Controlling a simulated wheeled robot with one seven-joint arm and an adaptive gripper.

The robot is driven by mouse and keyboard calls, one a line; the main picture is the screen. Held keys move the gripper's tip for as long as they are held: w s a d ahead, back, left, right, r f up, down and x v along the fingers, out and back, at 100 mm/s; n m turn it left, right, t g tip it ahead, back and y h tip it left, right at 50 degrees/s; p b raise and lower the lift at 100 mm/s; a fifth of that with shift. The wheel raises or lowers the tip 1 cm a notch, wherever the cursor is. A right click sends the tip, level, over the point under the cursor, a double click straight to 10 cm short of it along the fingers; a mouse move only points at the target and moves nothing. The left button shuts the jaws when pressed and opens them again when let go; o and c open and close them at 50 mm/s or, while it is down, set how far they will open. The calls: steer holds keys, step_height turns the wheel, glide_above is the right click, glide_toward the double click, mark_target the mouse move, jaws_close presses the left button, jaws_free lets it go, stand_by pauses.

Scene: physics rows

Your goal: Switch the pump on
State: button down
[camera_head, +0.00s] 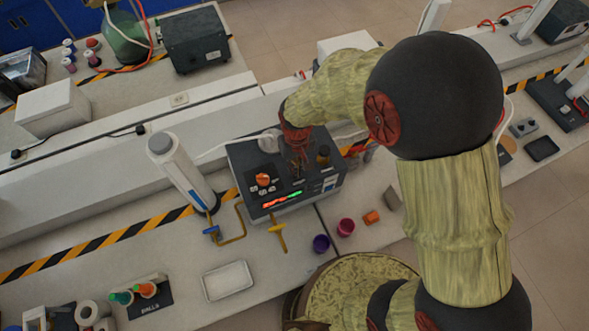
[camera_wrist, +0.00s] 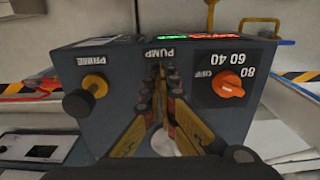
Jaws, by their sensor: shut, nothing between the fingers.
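The dark grey control box (camera_head: 240,158) stands on the bench and fills the middle of the wrist view (camera_wrist: 110,60). Its label PUMP (camera_wrist: 160,53) shows upside down just beyond my fingertips. My gripper (camera_wrist: 158,76) is shut and empty, its fingers over the panel under that label. The fingers hide the panel there, so I cannot see the pump switch or its position, nor tell whether the tips touch it. In the head view my gripper (camera_head: 299,166) is over the top of the box.
An orange dial (camera_wrist: 229,84) marked OFF, 40, 60, 80 and a black-and-yellow PRIME knob (camera_wrist: 92,88) flank my fingers. A lit green and red display (camera_head: 282,200) is on the front. A white cylinder (camera_head: 180,170) stands left.

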steer(key=shift+f+b, duration=0.8)
steer(key=shift+f, duration=0.35)
stand_by(0.9)
steer(key=shift+r, duration=0.1)
steer(key=shift+r+p, duration=2.25)
steer(key=shift+r, duration=1.2)
steer(key=s+d+r+m+t+b, duration=0.2)
steer(key=s+d+b, duration=0.4)
steer(key=d+b, duration=0.4)
steer(key=s+d+r+m+t+b, duration=0.3)
steer(key=s+d+b, duration=0.4)
steer(key=d+b, duration=0.4)
steer(key=shift+s+r+t+b, duration=0.3)
steer(key=shift+r+b, duration=0.4)
steer(key=shift+b, duration=0.15)
